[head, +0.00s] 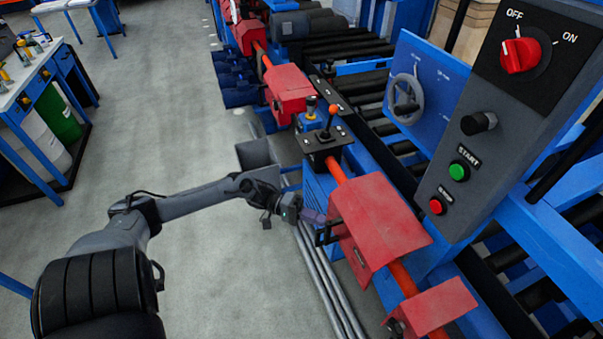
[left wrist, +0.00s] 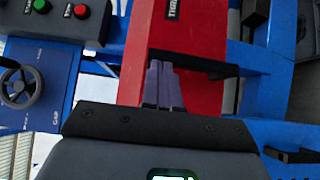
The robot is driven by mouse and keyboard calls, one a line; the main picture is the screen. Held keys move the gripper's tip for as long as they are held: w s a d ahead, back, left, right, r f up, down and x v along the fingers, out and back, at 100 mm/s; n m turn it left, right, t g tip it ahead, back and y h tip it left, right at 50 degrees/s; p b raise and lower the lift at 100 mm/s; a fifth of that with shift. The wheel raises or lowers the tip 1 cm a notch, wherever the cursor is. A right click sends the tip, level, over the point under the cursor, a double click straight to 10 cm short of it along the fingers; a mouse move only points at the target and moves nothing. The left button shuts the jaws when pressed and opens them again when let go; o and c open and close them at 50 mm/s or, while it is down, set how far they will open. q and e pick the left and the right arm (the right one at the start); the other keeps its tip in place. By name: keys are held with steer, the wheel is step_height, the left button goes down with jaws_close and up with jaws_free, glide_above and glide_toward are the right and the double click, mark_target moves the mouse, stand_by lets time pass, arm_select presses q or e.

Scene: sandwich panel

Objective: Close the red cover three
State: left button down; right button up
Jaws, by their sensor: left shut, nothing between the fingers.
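A large red cover (head: 385,215) sits on the orange-red pipe of the blue machine, right of centre in the head view. In the left wrist view the red cover (left wrist: 195,45) fills the upper middle and carries a partly cut-off label that begins like "THR". Its black handle (left wrist: 195,64) crosses in front of my fingers; it also shows at the cover's left side in the head view (head: 328,232). My left gripper (head: 316,217) is shut and empty, with its purple fingertips (left wrist: 160,66) at the handle. Contact is unclear. My right gripper is out of view.
A smaller red cover (head: 430,308) is nearer, and another red cover (head: 288,90) is farther along. A joystick box (head: 325,138) stands behind the large cover. A grey control panel (head: 520,110) rises at right. Pale pipes (head: 325,275) run below.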

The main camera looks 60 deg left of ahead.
arm_select(q)
steer(key=s+d+p, duration=0.1)
steer(key=d+p, duration=0.5)
steer(key=d, duration=0.3)
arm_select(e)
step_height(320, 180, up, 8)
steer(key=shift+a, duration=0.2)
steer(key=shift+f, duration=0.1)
